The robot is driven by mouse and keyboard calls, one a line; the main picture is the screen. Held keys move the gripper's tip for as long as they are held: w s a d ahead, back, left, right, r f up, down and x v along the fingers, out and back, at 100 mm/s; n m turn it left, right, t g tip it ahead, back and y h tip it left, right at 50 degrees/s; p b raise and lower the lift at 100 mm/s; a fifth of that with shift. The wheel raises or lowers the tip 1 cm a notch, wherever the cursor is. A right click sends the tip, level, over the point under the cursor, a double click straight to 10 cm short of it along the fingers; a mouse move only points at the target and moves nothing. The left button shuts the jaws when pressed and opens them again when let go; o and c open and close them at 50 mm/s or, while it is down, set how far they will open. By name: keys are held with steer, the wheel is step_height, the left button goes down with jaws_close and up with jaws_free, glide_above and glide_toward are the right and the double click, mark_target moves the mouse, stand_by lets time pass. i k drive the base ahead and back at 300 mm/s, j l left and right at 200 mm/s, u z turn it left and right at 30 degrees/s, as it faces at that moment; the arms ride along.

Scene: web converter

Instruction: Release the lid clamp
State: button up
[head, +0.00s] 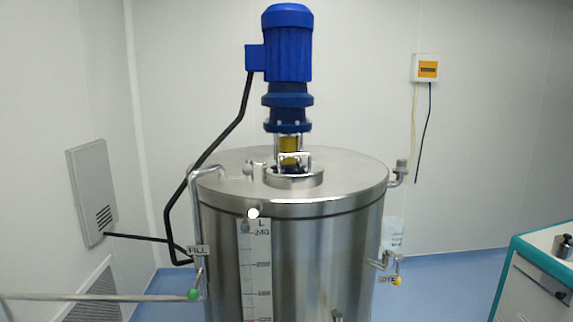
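A steel tank (290,260) stands upright in the middle of the head view. Its round steel lid (345,175) lies flat on top and looks level. A white round knob (253,213) sits at the front of the lid rim, just above the level scale; it may belong to the lid clamp, but I cannot tell its state. A small bent metal fitting (248,170) stands on the lid, left of the raised centre collar. My gripper is not in view.
A blue motor (288,50) rises from the lid's centre. A black cable (212,150) runs down its left side. A pipe with a green knob (194,295) is at lower left. A teal-edged bench (525,275) stands at right. Blue floor (450,270) shows between tank and bench.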

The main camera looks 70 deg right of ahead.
mark_target(247, 170)
steer(key=z, duration=2.1)
steer(key=i, duration=0.05)
